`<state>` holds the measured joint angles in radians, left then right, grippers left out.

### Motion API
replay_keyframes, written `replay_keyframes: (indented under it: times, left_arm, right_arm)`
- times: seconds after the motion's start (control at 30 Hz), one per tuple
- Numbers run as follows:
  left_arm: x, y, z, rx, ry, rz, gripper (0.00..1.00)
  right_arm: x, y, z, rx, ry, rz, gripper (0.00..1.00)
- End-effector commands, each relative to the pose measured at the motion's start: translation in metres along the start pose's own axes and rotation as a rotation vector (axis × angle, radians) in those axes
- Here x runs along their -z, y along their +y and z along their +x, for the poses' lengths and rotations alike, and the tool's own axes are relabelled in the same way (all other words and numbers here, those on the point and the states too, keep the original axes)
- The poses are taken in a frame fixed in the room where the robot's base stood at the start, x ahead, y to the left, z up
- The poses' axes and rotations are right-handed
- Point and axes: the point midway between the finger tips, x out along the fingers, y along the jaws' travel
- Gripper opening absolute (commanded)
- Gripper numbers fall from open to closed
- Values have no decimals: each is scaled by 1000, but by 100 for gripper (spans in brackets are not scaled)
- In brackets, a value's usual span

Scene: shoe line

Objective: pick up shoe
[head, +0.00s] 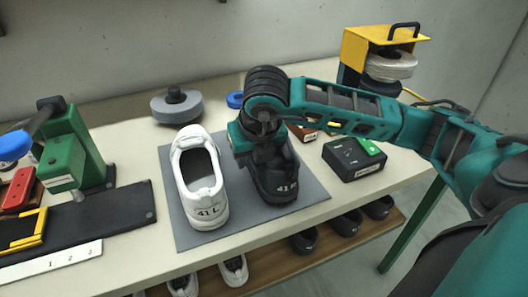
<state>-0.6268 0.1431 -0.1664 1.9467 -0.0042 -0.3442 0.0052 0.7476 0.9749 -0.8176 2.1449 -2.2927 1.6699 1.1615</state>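A white shoe (208,203) marked "41 L" stands on the grey mat (190,240), its heel toward the back. A black shoe (280,184) marked "41 R" stands beside it on the right of the mat. My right gripper (258,150) reaches in from the right and is pointed down over the back part of the black shoe. Its dark fingers merge with the black shoe, so I cannot tell whether they touch it or are closed. My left gripper is not in view.
A green device (70,160) and a red block (20,190) stand at left. A grey round weight (177,107) is behind the mat. A black box (353,158) with a green button and a yellow dispenser (370,45) are at right. More shoes (344,224) stand on the shelf below.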

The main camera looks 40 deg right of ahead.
Motion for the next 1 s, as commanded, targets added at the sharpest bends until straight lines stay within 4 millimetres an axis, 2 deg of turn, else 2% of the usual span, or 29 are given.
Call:
replay_keyframes:
  times: [0.2,0.6,1.0]
  left_arm:
    - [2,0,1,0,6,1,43]
    - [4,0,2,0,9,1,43]
    - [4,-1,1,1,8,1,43]
  right_arm:
    - [0,0,0,-1,0,-1,38]
    - [0,0,0,-1,0,-1,0]
    - [-1,0,-1,-2,-3,0,0]
